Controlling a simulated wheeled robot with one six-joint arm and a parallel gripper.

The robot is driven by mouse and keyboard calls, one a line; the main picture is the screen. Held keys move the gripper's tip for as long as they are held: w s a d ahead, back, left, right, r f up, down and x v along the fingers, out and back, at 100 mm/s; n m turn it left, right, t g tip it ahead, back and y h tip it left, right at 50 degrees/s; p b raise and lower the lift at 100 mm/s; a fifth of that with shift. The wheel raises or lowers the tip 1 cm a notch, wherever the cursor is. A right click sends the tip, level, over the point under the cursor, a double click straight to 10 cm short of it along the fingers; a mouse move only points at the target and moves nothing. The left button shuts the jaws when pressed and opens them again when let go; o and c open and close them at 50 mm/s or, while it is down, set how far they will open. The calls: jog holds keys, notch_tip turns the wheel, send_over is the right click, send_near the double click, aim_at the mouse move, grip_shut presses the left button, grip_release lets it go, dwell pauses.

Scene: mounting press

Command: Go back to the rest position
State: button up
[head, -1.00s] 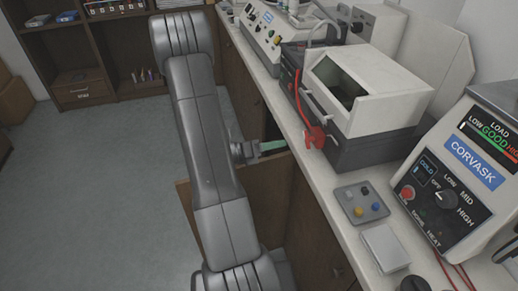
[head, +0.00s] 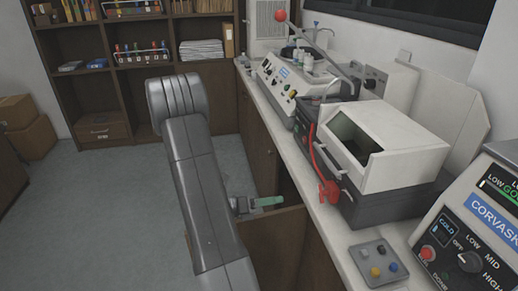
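My arm rises from the bottom of the head view, and my gripper (head: 268,202) shows at its right side, pointing right. A green strip lies along its fingers; I cannot tell if it is a finger pad or a held thing. Whether the fingers are open or shut is too small to tell. The gripper is above an open brown cabinet door or drawer front (head: 272,243), just left of the worktop's front edge. My arm hides part of the floor and of this panel.
The worktop (head: 283,128) runs along the right. Shelves (head: 150,65) stand at the back. The floor (head: 105,200) left of my arm is clear.

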jog(key=shift+d, duration=0.1)
jog(key=d, duration=0.4)
jog(key=w+d+p, duration=0.1)
jog(key=d, duration=0.4)
jog(key=w+d, duration=0.1)
jog(key=d, duration=0.3)
jog(key=shift+d, duration=0.25)
jog(key=shift+a, duration=0.1)
